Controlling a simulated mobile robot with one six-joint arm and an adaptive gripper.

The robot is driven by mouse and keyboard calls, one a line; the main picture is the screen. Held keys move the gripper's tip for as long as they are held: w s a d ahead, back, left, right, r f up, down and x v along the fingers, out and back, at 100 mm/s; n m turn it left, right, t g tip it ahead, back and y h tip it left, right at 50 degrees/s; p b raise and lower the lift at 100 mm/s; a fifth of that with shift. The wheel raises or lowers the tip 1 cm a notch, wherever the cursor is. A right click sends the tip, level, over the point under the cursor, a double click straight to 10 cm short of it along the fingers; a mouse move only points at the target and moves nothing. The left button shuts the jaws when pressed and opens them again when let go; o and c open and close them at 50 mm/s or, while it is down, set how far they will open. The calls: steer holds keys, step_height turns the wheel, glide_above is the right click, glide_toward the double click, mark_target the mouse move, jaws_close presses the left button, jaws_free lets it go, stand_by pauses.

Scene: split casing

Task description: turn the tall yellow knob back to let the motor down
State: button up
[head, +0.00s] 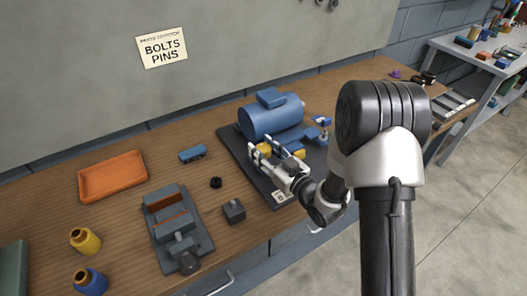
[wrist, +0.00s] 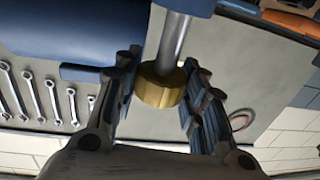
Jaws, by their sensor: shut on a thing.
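The blue motor (head: 268,120) sits on a dark base plate (head: 236,158) on the bench. My gripper (head: 270,151) is at the near side of the motor. Yellow parts show around its fingers in the head view, partly covered by them. In the wrist view the yellow knob (wrist: 160,86) is a faceted brass-coloured piece on a steel shaft (wrist: 174,38). It lies between the two fingers of my gripper (wrist: 161,76), which is shut on it. The big blue shape (wrist: 70,32) at the upper left there looks like the motor.
A grey vise (head: 178,228), a small dark block (head: 234,211) and a black nut (head: 216,183) lie left of the plate. An orange tray (head: 112,176), yellow spool (head: 85,240) and blue spool (head: 90,281) are farther left. Wrenches (wrist: 50,97) hang on the wall panel.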

steer(key=o, duration=1.1)
steer(key=v, duration=1.2)
